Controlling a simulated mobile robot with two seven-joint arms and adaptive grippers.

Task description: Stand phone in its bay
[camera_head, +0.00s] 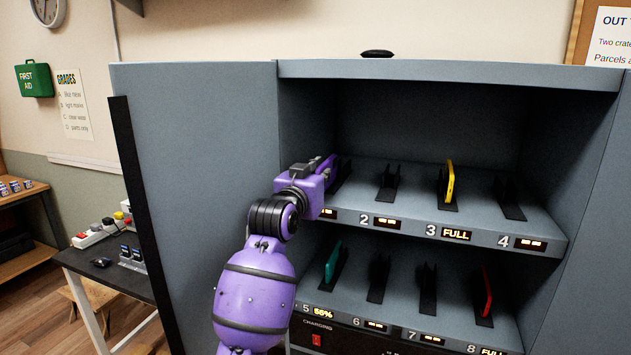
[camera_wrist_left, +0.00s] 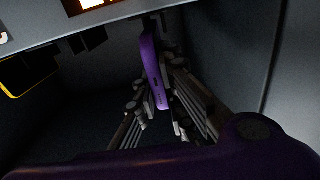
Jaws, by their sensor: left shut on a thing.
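A purple phone (camera_wrist_left: 156,75) stands upright on edge between the fingers of my left gripper (camera_wrist_left: 158,98) in the left wrist view. In the head view my left gripper (camera_head: 318,172) reaches into the left end of the cabinet's upper shelf, at the first bay (camera_head: 342,176), and is shut on the phone. The phone (camera_head: 327,163) shows there only as a thin purple strip. The gripper and wrist hide most of the first bay and part of its display. Whether the phone touches the bay's holder cannot be told.
The cabinet (camera_head: 450,70) has a side panel (camera_head: 200,150) left of my arm. Bays 2 (camera_head: 388,183) and 4 (camera_head: 510,200) are empty. A yellow phone (camera_head: 450,182) fills bay 3. Below, a teal phone (camera_head: 333,261) and a red phone (camera_head: 487,291) stand in bays 5 and 8.

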